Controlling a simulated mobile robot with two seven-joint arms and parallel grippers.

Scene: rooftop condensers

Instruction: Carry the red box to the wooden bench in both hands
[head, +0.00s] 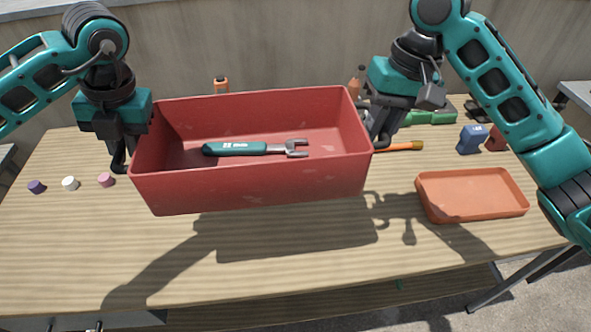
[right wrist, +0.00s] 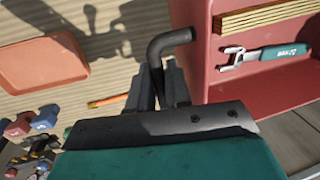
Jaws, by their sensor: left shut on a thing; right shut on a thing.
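The red box (head: 265,182) is an open-topped bin held in the air above the wooden bench (head: 300,285), its shadow apart from it on the planks. A green-handled wrench (head: 240,148) lies inside. My left gripper (head: 121,148) is shut at the box's left end, where a dark curved handle shows. My right gripper (head: 378,125) is shut at the right end. In the right wrist view its fingers (right wrist: 160,85) close on a dark bent handle (right wrist: 170,42), beside the box wall. A wooden piece (right wrist: 265,18) also shows inside the box there.
An orange tray (head: 472,194) stands on the bench at right. Small purple, white and pink pieces (head: 70,183) lie at left. A blue item (head: 472,138), an orange-handled tool (head: 400,146) and bottles lie toward the back. The front middle is clear. A concrete wall (head: 290,40) stands behind.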

